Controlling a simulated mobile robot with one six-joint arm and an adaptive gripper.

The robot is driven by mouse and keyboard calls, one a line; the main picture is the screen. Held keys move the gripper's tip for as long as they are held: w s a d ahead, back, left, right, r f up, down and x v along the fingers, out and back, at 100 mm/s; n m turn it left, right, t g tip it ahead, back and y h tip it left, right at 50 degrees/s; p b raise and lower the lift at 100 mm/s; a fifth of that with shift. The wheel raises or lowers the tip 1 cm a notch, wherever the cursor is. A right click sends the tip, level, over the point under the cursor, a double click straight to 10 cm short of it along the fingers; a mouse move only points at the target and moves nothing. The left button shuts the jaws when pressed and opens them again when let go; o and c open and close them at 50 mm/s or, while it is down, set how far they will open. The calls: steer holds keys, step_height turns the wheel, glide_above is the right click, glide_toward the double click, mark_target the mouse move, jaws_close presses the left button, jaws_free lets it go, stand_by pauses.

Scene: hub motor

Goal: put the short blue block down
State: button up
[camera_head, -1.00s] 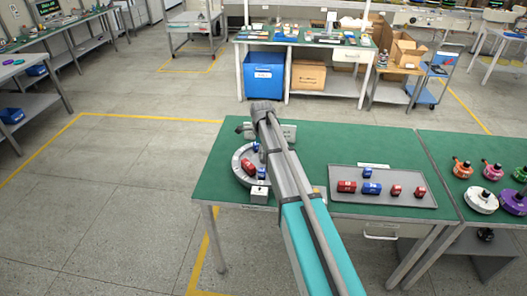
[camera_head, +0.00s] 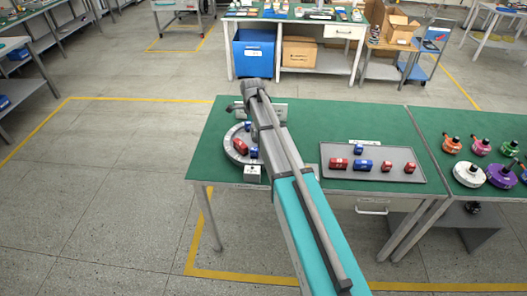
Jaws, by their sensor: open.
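A short blue block (camera_head: 358,149) sits on the grey tray (camera_head: 395,153), near its back edge. A longer blue block (camera_head: 363,165) lies in the tray's front row, among red blocks. On the grey ring (camera_head: 232,155) at the table's left are a red block (camera_head: 240,146), a blue block (camera_head: 248,127) behind it and another blue block (camera_head: 253,153) in front. My arm reaches across the table just right of the ring and covers part of it. My gripper does not show; it is hidden by the arm.
The green table (camera_head: 320,127) is clear between my arm and the tray and behind the tray. A small pale box (camera_head: 252,173) stands at the front edge by the ring. The adjoining table at right holds round hub parts, including a white one (camera_head: 468,175).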

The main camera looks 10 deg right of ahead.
steer(key=s+n, duration=2.1)
steer(key=s, duration=0.7)
steer(key=shift+s+d, duration=0.35)
